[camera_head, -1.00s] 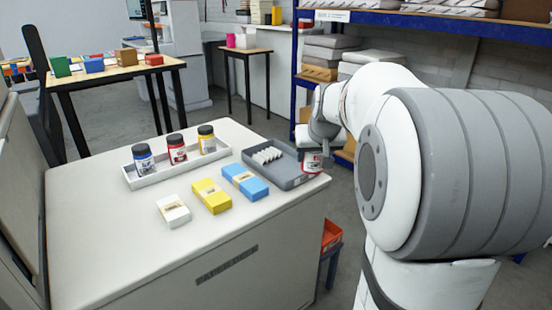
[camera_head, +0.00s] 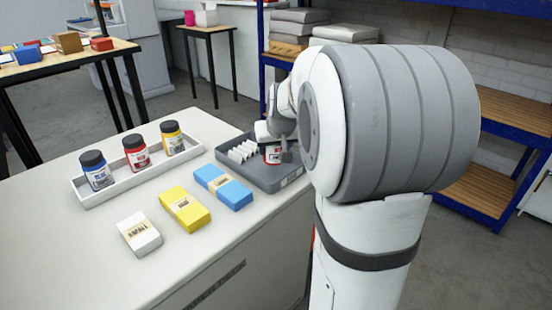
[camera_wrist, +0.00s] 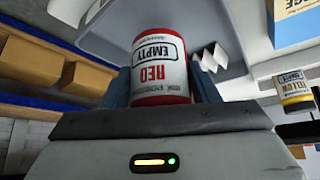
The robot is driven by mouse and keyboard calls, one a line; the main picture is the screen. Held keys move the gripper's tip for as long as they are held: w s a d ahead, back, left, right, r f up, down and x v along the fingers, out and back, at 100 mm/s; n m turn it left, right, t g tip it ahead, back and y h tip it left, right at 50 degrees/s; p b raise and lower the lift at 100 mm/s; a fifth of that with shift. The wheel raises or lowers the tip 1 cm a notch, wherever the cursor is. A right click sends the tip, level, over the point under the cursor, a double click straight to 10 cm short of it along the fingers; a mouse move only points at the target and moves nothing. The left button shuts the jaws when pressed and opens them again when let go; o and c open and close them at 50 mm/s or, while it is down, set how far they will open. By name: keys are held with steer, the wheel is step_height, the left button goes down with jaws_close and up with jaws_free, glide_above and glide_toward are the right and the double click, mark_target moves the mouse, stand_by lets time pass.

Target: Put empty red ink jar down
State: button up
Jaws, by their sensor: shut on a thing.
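The red ink jar, with a white label reading "RED" and "EMPTY", fills the middle of the wrist view (camera_wrist: 160,62). It also shows small in the head view (camera_head: 273,155), partly hidden by my arm. My gripper (camera_wrist: 162,92) is shut on it, with a finger at each side. The jar is at the right part of the grey tray (camera_head: 282,184), right of several white pieces standing in it. I cannot tell whether the jar touches the tray floor.
A white tray (camera_head: 92,202) holds a blue, a red and a yellow jar with dark lids. White (camera_head: 139,236), yellow (camera_head: 184,209) and blue (camera_head: 223,187) packets lie in front. The counter's front left is clear. A blue-framed shelf (camera_head: 486,197) stands behind my arm.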

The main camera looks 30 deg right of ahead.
mark_target(275, 158)
steer(key=shift+f+b, duration=0.35)
steer(key=shift+f, duration=1.4)
steer(key=shift+f, duration=0.15)
steer(key=o, duration=1)
steer(key=shift+o, duration=0.2)
